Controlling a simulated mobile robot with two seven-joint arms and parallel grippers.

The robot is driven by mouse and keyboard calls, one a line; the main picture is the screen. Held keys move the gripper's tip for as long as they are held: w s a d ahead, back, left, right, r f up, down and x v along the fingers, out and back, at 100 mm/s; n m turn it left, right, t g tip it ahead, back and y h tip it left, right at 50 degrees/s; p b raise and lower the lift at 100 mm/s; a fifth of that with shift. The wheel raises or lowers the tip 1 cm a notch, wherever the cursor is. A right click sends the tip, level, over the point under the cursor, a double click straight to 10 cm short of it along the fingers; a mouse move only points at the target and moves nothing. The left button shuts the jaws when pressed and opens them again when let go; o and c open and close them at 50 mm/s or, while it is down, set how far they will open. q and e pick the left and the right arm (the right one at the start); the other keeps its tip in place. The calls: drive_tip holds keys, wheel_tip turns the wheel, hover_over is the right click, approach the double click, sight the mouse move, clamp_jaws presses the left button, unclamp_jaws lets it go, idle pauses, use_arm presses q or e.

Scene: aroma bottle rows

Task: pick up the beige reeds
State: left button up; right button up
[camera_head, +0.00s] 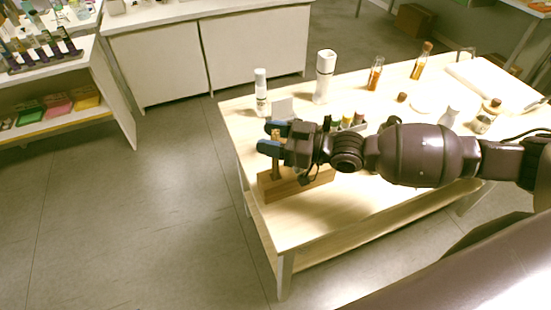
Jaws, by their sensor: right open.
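My right gripper (271,137) reaches in from the right over the near left corner of the table. Its two blue-tipped fingers are apart, so it is open. A thin bundle of beige reeds (275,170) stands upright in a wooden block holder (284,190) under the gripper. The upper part of the reeds shows between the fingers; whether the fingers touch it I cannot tell. The gripper and wrist hide part of the holder's back. My left gripper is not in view.
On the pale wooden table (330,225), two white bottles (325,78) (261,95) and a small white card (283,108) stand behind the gripper. Small bottles (347,121) sit beyond my wrist. Amber bottles (375,74) and a white tray (490,84) lie farther back. The front of the table is clear.

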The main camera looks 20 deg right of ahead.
drive_tip(key=shift+w+a, duration=0.25)
drive_tip(key=shift+a, duration=0.05)
clamp_jaws()
idle(0.3)
